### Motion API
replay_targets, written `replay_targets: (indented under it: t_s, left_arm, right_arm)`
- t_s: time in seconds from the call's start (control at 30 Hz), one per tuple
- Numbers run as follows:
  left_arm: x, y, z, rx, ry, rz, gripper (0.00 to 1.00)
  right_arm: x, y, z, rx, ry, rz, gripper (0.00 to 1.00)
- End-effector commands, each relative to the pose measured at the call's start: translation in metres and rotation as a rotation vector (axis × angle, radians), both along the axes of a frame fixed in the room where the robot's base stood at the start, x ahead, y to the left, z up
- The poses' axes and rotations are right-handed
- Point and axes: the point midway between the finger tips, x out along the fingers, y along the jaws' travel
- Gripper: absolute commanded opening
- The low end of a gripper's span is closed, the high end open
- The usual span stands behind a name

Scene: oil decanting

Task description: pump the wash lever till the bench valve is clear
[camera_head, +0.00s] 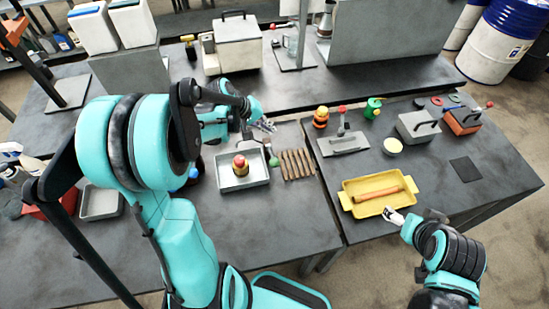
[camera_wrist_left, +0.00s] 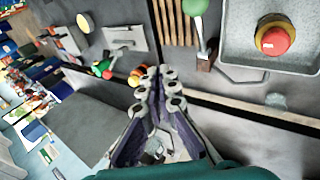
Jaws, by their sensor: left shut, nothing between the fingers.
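A valve-like piece with a yellow body and red top (camera_head: 240,165) stands in a grey tray (camera_head: 225,187); it also shows in the left wrist view (camera_wrist_left: 275,38). Beside the tray is a lever with a green knob (camera_head: 273,161), also in the left wrist view (camera_wrist_left: 195,7). A red-knobbed lever (camera_head: 342,112) stands on a grey plate to the right. I cannot tell which is the wash lever. My left gripper (camera_head: 266,125) is shut and empty, behind the green-knobbed lever and apart from it. My right gripper (camera_head: 390,214) is by the yellow tray's front edge; its jaw state is unclear.
A yellow tray (camera_head: 347,196) holds a brown roll. Brown slats (camera_head: 296,164) lie right of the green-knobbed lever. The bench front is clear.

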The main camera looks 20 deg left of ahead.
Motion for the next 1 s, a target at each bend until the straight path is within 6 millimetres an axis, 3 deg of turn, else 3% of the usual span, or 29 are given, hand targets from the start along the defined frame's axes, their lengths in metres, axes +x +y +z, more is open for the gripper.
replay_targets:
  t_s: [0.2, 0.5, 1.0]
  left_arm:
    - [-0.011, -0.008, -0.032, 0.000, 0.000, -0.001, 0.00]
    - [-0.023, -0.018, -0.064, 0.000, 0.000, -0.001, 0.00]
    - [-0.027, -0.020, -0.070, 0.000, 0.000, 0.000, 0.00]
  right_arm:
    - [0.000, 0.000, -0.023, 0.000, 0.000, 0.000, 0.77]
    - [0.000, 0.000, -0.047, 0.000, 0.000, 0.000, 0.77]
    - [0.000, 0.000, -0.052, 0.000, 0.000, 0.000, 0.77]
